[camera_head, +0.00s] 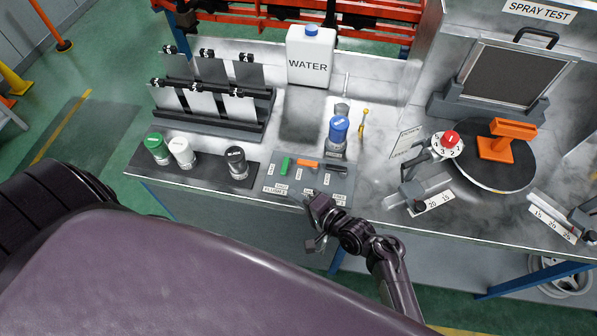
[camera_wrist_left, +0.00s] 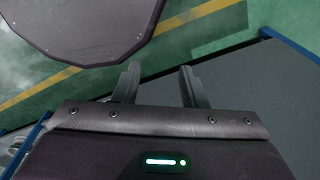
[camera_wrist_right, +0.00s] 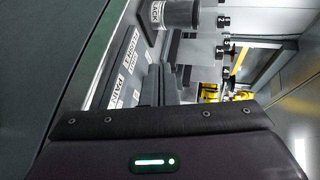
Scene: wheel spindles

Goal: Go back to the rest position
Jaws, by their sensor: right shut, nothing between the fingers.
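My right arm comes in from the lower right in the head view. Its gripper (camera_head: 318,207) hangs at the front edge of the workbench (camera_head: 375,212), beside the grey labelled mat (camera_head: 335,187). In the right wrist view its dark fingers (camera_wrist_right: 155,88) are together with nothing between them. The left wrist view shows my left gripper (camera_wrist_left: 157,88) with its two fingers apart and empty, over the green floor and a dark panel. The left gripper does not show in the head view.
Close to the right gripper are a black-capped jar (camera_head: 236,163), a blue spray cup (camera_head: 339,132) and several coloured sticks on the mat. A rack of panels (camera_head: 210,100) and a water jug (camera_head: 310,55) stand behind. An orange stand (camera_head: 495,148) sits at right.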

